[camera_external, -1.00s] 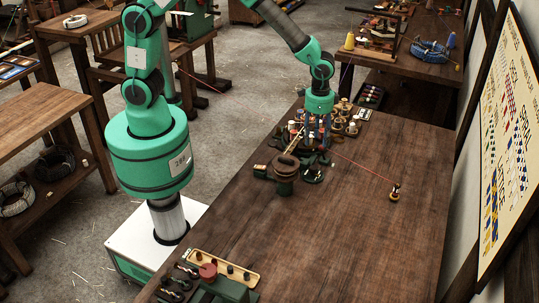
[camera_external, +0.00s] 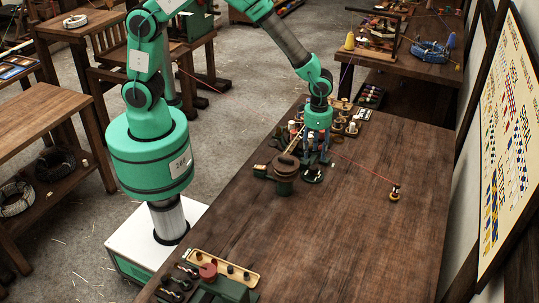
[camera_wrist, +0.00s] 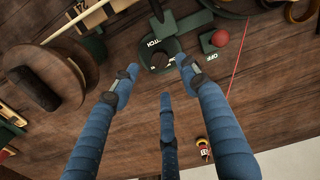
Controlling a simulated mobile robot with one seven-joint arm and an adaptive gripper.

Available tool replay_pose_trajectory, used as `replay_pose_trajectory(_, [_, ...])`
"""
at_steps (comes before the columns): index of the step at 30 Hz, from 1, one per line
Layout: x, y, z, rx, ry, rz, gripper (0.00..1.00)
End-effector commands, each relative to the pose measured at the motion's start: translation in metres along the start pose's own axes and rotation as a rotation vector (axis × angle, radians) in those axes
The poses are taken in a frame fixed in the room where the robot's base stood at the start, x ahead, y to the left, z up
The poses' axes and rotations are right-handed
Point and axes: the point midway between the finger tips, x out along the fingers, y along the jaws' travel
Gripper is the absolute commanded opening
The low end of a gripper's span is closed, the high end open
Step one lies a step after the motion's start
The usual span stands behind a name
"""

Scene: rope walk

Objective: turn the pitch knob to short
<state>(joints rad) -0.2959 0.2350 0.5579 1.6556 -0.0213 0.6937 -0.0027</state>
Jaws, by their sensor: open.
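The pitch knob (camera_wrist: 159,61) is a small dark knob on a dark green base in the wrist view, with the white word PITCH beside it. Further white lettering (camera_wrist: 166,102) is partly hidden by a finger and too small to read surely. My gripper (camera_wrist: 157,72) has its blue fingers spread, with the knob showing between and just beyond the tips. I cannot tell whether any finger touches it. In the external view my gripper (camera_external: 315,158) points down over the dark green base (camera_external: 312,177), and its fingers hide the knob.
A red ball-topped control (camera_wrist: 221,38) marked OFF stands right of the knob. A round wooden-topped part (camera_wrist: 45,75) stands at left, close to a finger. A red line runs to a small spool (camera_external: 394,192). The near bench top (camera_external: 340,245) is mostly clear.

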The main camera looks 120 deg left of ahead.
Motion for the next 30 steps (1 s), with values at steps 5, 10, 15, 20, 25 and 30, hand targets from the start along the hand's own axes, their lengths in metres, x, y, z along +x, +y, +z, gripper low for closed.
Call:
replay_pose_trajectory(5, [0.032,0.000,0.000,0.000,-0.001,0.000,0.45])
replay_pose_trajectory(10, [0.055,0.000,0.000,0.000,-0.001,0.000,0.45])
replay_pose_trajectory(15, [0.069,0.000,0.000,0.000,0.000,0.000,0.45])
replay_pose_trajectory(20, [0.074,0.000,0.000,0.000,0.001,0.000,0.45])
replay_pose_trajectory(25, [0.075,0.000,-0.001,0.000,0.001,0.000,0.45])
replay_pose_trajectory(30, [0.075,0.000,0.000,0.000,0.001,0.000,0.35])
